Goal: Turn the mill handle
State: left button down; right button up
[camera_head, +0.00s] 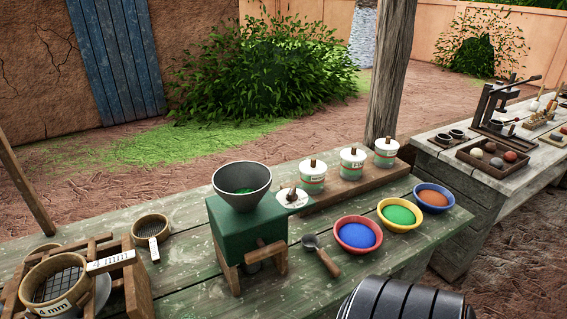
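The mill (230,232) is a green box on wooden legs, standing on the near weathered table. A dark grey funnel (241,188) sits on top of it with some green material inside. A wooden bar (266,252), which looks like the mill handle, is on the front of the box; its exact shape is hard to tell. Neither gripper shows in the head view, and nothing is seen touching the mill.
A scoop (322,256) lies just right of the mill. Bowls of blue (358,250), green (398,226) and orange (433,208) powder stand further right. Lidded jars (312,184) line a board behind. Sieves (58,308) are at left. A dark ribbed form fills the bottom right.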

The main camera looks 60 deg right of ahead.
aim_at(265, 250)
jog(key=i+z, duration=0.1)
jog(key=z, duration=0.9)
jog(key=i+j+z, duration=0.15)
jog(key=z, duration=0.35)
jog(key=j+z, duration=0.1)
jog(key=z, duration=0.35)
jog(key=l+u, duration=0.1)
jog(key=l, duration=0.2)
